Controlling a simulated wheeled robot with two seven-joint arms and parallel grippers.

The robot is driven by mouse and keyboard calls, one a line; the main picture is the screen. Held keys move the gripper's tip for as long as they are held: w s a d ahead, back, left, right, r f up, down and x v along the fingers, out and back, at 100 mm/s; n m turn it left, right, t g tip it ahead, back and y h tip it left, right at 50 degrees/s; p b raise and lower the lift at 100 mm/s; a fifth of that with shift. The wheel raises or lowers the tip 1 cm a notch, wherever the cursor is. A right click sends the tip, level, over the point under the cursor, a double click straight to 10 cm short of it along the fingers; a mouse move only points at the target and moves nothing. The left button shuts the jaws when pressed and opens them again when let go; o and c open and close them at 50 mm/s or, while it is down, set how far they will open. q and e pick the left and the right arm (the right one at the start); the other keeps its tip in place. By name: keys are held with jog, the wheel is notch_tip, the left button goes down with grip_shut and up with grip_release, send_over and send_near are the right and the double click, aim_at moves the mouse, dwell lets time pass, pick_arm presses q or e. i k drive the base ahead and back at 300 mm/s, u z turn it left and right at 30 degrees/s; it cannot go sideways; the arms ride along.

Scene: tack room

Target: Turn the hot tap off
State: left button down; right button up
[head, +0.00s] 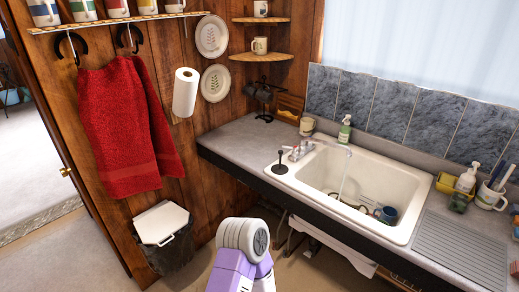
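Dark cups or dishes (387,214) lie in the basin. Neither of my grippers shows. A purple and white link of my arm is at the bottom centre, left of and in front of the counter, apart from the tap.
A green soap bottle (345,129) is behind the sink. A soap dispenser (467,177) and a mug (488,196) stand at right.

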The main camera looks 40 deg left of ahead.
aim_at(295, 148)
jog(key=u, duration=1)
jog(key=i, duration=0.35)
